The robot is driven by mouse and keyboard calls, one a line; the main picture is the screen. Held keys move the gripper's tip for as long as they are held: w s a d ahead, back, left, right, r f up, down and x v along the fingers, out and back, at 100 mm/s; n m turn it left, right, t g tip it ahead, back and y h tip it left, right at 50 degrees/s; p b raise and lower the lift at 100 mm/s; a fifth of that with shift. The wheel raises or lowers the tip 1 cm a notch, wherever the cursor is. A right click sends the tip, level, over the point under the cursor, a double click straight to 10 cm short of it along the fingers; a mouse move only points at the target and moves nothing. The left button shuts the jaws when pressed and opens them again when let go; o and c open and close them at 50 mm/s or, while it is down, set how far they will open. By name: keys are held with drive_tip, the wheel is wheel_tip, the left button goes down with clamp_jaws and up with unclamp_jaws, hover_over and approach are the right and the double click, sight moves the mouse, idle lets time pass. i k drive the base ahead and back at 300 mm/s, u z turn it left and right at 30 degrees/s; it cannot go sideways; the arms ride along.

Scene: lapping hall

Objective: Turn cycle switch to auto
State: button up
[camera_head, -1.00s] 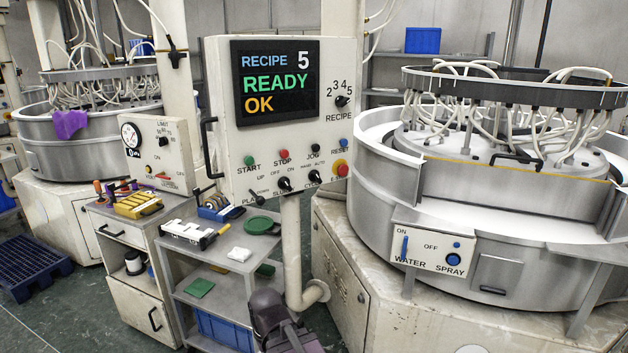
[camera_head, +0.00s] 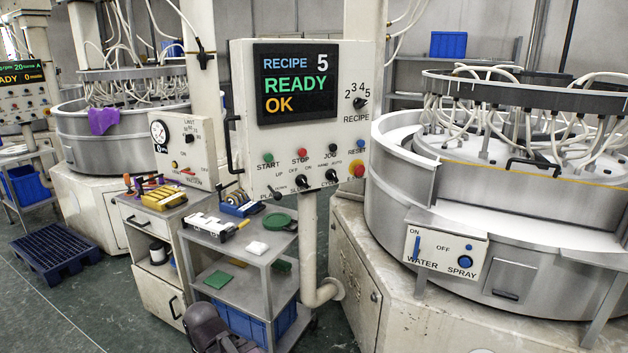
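The cycle switch (camera_head: 331,175) is a small black knob at the lower right of the white control panel (camera_head: 243,95). Small HAND and AUTO lettering sits above it, and a partly legible CYCLE label is below. Its pointer is too small to read surely. My gripper (camera_head: 208,330) seems to be the dark grey part at the bottom edge, left of centre. It is low in front of the trolley, well below and left of the switch, touching nothing visible. Its fingers cannot be made out.
A similar black knob (camera_head: 302,181) with OFF and ON sits left of the switch. A red emergency button (camera_head: 357,170) is close on its right. Below the panel are a bent white post (camera_head: 310,250) and a metal trolley (camera_head: 240,250). A large round machine (camera_head: 400,190) stands right.

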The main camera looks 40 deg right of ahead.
sight(331, 175)
drive_tip(key=u, duration=0.45)
drive_tip(key=k, duration=1)
drive_tip(key=z, duration=0.95)
drive_tip(key=i, duration=1)
